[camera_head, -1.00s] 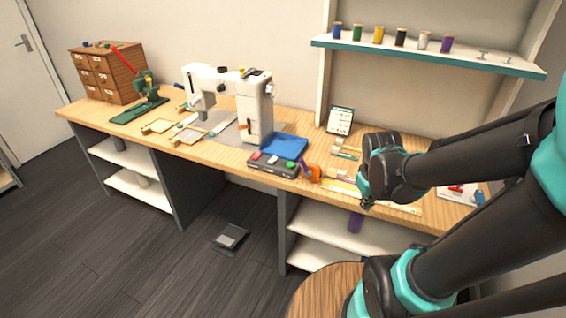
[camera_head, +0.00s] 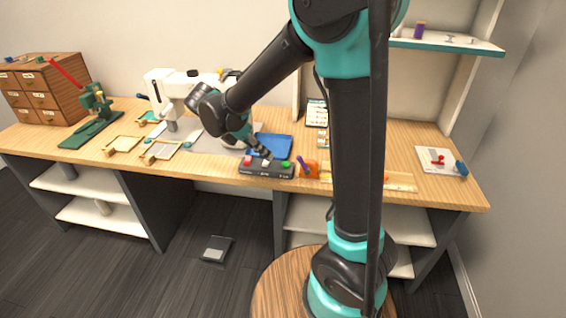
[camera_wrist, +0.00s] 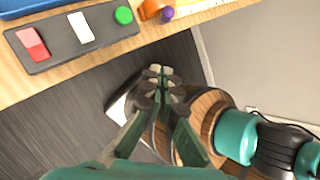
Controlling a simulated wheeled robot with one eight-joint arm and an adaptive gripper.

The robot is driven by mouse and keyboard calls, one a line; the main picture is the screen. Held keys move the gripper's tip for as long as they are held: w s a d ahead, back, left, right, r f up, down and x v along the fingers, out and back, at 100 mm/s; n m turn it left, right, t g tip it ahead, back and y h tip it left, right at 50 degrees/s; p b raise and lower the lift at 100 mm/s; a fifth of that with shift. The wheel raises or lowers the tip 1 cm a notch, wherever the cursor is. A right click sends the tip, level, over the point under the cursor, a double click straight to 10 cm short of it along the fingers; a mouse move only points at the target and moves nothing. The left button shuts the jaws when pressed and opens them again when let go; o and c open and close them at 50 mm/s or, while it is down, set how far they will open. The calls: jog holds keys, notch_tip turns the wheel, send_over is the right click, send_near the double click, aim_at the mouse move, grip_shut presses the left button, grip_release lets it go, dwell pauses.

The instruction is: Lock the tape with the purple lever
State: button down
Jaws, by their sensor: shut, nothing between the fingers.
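The orange tape (camera_head: 310,169) sits at the front edge of the workbench, with its purple lever (camera_head: 301,161) standing up and leaning left. In the wrist view, part of the orange tape (camera_wrist: 151,9) and the round purple lever end (camera_wrist: 168,15) show at the top edge; the rest is cut off. My gripper (camera_head: 268,157) is shut and empty, left of the tape in the head view, overlapping the button box. In the wrist view my gripper's fingertips (camera_wrist: 160,71) appear over the floor, apart from the tape and below it in the picture.
A dark button box (camera_head: 258,169) with red, white and green buttons stands just left of the tape. A blue tray (camera_head: 279,146) lies behind it. A yellowish ruler (camera_head: 401,182) lies to the right. The sewing machine (camera_head: 160,88) stands further left, partly behind my arm.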

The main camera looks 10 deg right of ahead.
aim_at(303, 165)
jog(key=shift+a, duration=0.1)
jog(key=w+d+f, duration=0.2)
jog(key=d+f, duration=0.4)
jog(key=d, duration=0.3)
jog(key=shift+w+d+f, duration=0.15)
jog(key=shift+w+f, duration=0.15)
jog(key=shift+w, duration=0.05)
jog(key=shift+d, duration=0.1)
dwell(0.5)
jog(key=shift+s+r+y, duration=0.1)
jog(key=shift+r+y, duration=0.05)
jog(key=shift+y, duration=0.35)
jog(key=shift+d+r+t+y, duration=0.15)
jog(key=shift+d+t+y, duration=0.2)
jog(key=shift+y, duration=0.55)
